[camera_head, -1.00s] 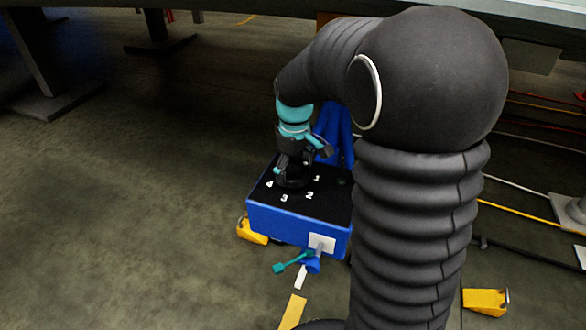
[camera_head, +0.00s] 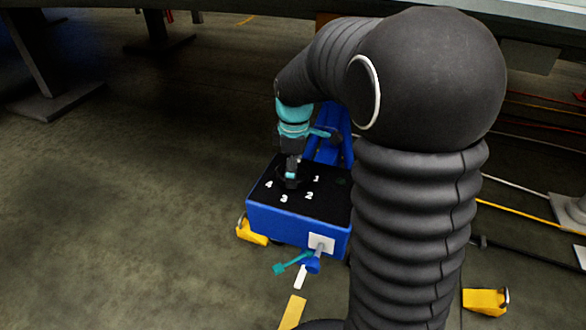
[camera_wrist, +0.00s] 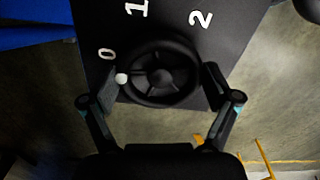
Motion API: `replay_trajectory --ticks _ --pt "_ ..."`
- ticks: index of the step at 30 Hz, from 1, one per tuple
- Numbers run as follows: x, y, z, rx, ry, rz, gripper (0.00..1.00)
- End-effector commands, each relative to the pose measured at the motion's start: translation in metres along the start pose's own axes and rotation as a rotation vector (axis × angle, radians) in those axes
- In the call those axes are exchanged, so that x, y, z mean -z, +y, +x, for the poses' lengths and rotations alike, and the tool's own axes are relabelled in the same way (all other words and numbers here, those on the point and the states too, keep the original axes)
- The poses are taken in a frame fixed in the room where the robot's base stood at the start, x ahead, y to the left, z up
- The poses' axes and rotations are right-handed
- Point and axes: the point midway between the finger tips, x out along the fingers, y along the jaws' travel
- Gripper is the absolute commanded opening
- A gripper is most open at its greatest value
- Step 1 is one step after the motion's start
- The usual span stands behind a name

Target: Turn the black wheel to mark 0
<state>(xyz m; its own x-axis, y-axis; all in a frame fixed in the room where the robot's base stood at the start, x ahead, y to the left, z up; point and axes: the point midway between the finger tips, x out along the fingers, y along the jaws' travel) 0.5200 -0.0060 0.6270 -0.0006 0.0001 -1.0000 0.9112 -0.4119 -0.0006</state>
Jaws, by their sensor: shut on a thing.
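The black wheel (camera_wrist: 160,73) lies on the black top of a blue box and has a white dot (camera_wrist: 122,78) on its left rim. In the wrist view the white mark 0 (camera_wrist: 106,54) stands just above and left of the dot. My gripper (camera_wrist: 163,80) is shut on the wheel, with one finger at its left rim and one at its right. In the head view my gripper (camera_head: 291,180) reaches down onto the box top and hides most of the wheel.
The marks 1 (camera_wrist: 137,8) and 2 (camera_wrist: 200,18) lie farther round the wheel. Yellow blocks (camera_head: 252,232) (camera_head: 485,301) are on the floor.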

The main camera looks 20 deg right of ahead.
Motion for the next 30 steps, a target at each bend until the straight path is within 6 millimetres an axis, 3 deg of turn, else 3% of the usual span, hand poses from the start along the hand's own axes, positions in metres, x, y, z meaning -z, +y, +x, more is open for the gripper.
replay_trajectory --ticks 12,13,14,24,30 --pt "0.0 0.004 -0.003 -0.013 0.001 -0.01 0.53" --pt "0.0 0.004 -0.003 -0.013 0.001 -0.01 0.95" --pt "0.0 0.004 -0.003 -0.013 0.001 -0.01 1.0" --pt "0.001 0.001 -0.003 -0.005 0.0 -0.01 1.0" --pt "0.001 0.002 -0.024 -0.009 0.002 -0.009 1.0"
